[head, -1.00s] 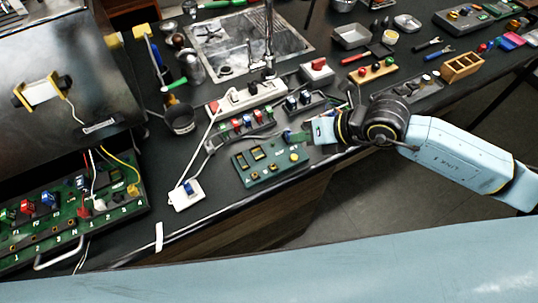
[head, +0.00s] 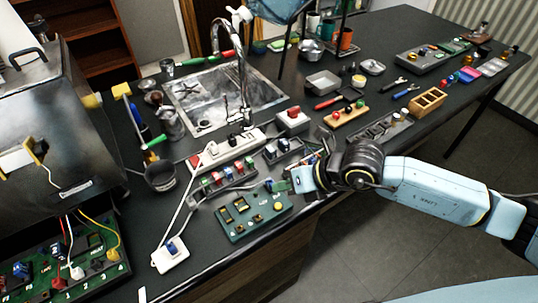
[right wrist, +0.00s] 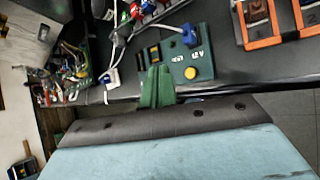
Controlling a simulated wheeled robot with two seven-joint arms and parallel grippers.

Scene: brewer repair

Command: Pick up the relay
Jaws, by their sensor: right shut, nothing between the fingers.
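A green test board (head: 240,222) with a yellow button lies near the front edge of the dark counter, and it also shows in the right wrist view (right wrist: 205,58). A small blue block (right wrist: 188,35) sits at this board's far side in the right wrist view. Small red and blue blocks stand in a grey strip (head: 222,180) behind the board. I cannot tell for sure which block is the relay. My right gripper (head: 284,186) has green fingers, shut and empty, at the board's right end. In the right wrist view its fingertips (right wrist: 157,72) point at the board. My left gripper is not in view.
A power strip (head: 228,150) and a white switch on a cord (head: 171,254) lie around the board. A steel machine (head: 60,130) stands at the left, with a larger wired green board (head: 90,262) below it. A sink (head: 205,95) is behind. Trays and tools fill the right side.

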